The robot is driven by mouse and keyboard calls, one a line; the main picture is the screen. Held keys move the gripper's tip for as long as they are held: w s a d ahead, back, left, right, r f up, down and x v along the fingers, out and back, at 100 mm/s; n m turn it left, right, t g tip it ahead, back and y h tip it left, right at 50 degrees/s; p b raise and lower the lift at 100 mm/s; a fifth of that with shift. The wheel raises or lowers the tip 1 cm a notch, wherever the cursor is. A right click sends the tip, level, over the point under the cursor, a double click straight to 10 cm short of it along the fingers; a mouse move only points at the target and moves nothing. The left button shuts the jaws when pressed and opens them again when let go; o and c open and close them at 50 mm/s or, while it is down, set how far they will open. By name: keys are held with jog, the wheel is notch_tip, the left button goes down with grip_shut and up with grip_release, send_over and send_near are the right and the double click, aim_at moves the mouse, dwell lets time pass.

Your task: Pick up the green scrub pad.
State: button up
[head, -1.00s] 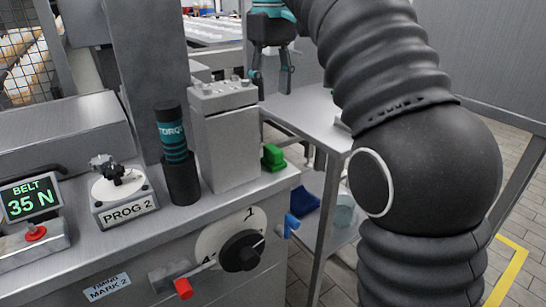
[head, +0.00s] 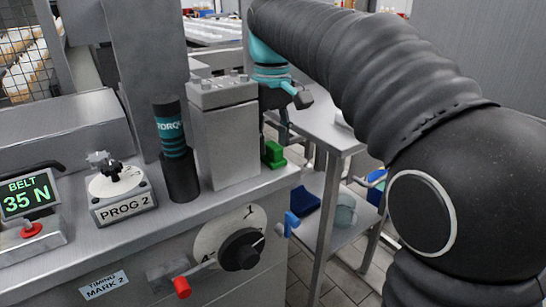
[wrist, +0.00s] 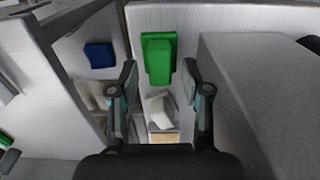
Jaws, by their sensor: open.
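The green scrub pad (head: 273,153) lies on the metal machine top near its right edge, beside the grey block. In the wrist view the pad (wrist: 158,57) appears upper centre, a bright green piece with a wider end at the top. My gripper (head: 293,117) is open and empty, above and close to the pad in the head view. In the wrist view its two fingertips (wrist: 160,76) stand left and right of the pad's lower end, with a gap on each side. I cannot tell the exact height left between fingertips and pad.
A grey block (head: 224,135) stands directly left of the pad, with a dark teal-banded torque tool (head: 173,150) further left. A metal side table (head: 335,135) is to the right. A blue item (head: 304,201) lies on a lower shelf. A dial (head: 240,250) is on the machine's front.

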jog(key=shift+f, duration=1.2)
jog(key=c, duration=0.8)
jog(key=shift+r+p, duration=0.4)
jog(key=shift+r, duration=1.85)
jog(key=s+d+r, duration=0.1)
jog(key=d+r, duration=0.1)
jog(key=d, duration=0.1)
jog(key=s+d+r, duration=0.1)
jog(key=d+r, duration=0.1)
jog(key=d, duration=0.2)
jog(key=s+d+r, duration=0.1)
jog(key=d+r, duration=0.1)
jog(key=d, duration=0.2)
jog(key=shift+d+r, duration=0.15)
jog(key=shift+r, duration=0.15)
